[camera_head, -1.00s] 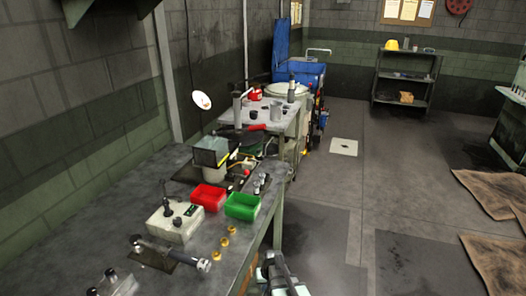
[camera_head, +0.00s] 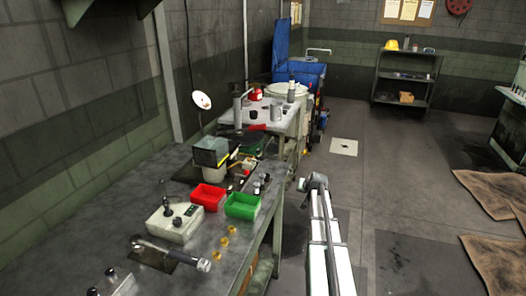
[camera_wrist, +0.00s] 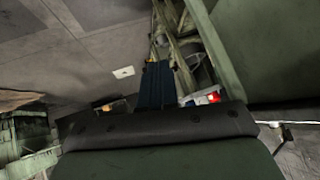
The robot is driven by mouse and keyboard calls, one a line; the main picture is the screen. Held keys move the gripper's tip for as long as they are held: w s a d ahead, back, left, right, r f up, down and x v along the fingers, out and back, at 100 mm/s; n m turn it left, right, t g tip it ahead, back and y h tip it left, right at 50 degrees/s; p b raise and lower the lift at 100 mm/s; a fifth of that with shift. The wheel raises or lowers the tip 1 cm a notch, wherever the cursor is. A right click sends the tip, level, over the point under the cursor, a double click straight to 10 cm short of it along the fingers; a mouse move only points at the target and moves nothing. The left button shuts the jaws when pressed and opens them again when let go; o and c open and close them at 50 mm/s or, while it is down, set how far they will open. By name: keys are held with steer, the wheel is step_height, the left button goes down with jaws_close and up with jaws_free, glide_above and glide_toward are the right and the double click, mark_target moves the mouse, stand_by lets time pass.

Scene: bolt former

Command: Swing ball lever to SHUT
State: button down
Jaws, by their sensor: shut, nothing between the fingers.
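I cannot tell for certain which thing is the ball lever, and no SHUT mark is readable. A beige control box (camera_head: 173,225) on the bench carries a thin upright dark lever (camera_head: 165,192) and dark knobs. A small red handle (camera_head: 257,127) shows at the near edge of the far table. My gripper (camera_wrist: 157,66) is shut and empty in the wrist view, over the floor beside a bench frame. In the head view my arm stands right of the bench, apart from the box and red handle; its fingers are not clear there.
The bench (camera_head: 95,215) holds a red bin (camera_head: 208,197), a green bin (camera_head: 242,206), several brass pieces and a grey cylindrical tool (camera_head: 170,252). The floor (camera_head: 385,205) right of the bench is mostly clear.

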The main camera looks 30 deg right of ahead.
steer(key=w+d+r, duration=0.3)
steer(key=w+r, duration=0.1)
steer(key=r, duration=0.4)
steer(key=w+a+r+g, duration=0.2)
steer(key=a+r, duration=0.7)
steer(key=w+a+r+g, duration=0.3)
steer(key=a+r, duration=0.7)
steer(key=shift+w+a, duration=0.25)
steer(key=shift+a, duration=0.05)
steer(key=x, duration=1)
